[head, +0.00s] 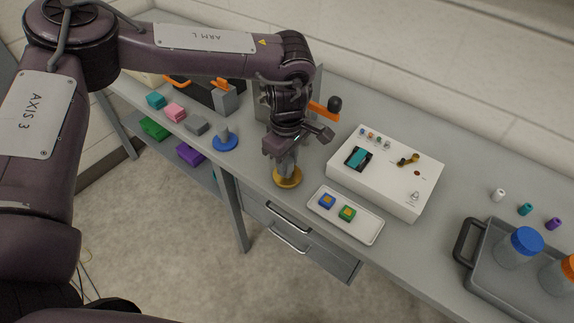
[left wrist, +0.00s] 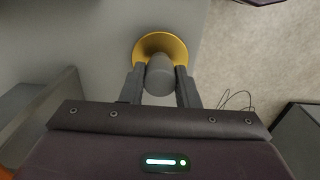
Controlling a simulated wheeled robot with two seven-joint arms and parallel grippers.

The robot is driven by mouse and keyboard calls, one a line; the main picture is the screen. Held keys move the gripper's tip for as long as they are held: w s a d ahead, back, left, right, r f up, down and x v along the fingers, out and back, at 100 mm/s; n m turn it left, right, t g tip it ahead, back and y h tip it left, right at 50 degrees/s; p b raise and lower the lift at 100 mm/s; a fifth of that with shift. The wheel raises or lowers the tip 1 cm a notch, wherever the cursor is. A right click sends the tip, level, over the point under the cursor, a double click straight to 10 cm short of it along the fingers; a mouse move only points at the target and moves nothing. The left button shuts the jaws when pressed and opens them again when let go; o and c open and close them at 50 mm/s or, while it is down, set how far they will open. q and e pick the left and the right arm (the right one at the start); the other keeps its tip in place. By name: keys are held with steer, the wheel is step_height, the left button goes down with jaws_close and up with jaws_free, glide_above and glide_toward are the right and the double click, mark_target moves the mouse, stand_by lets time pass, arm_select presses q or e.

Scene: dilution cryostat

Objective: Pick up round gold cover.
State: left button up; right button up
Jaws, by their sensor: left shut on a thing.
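The round gold cover (head: 288,179) is a gold disc with a grey upright knob, near the front edge of the grey bench. My left gripper (head: 286,163) points down from above and is shut on the knob. In the left wrist view the gold disc (left wrist: 160,48) shows beyond the fingertips, with the grey knob (left wrist: 159,75) between the two fingers (left wrist: 160,88). I cannot tell whether the disc touches the bench or is slightly above it. My right gripper is not in view.
A white tray (head: 365,231) with a blue and a green block lies right of the cover. A white box (head: 400,195) stands behind it. A blue disc with a grey knob (head: 225,141) stands to the left. A grey tray (head: 487,286) with jars is far right.

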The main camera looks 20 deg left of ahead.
arm_select(q)
step_height(320, 180, up, 18)
steer(key=shift+r+p, duration=0.15)
steer(key=shift+p, duration=0.3)
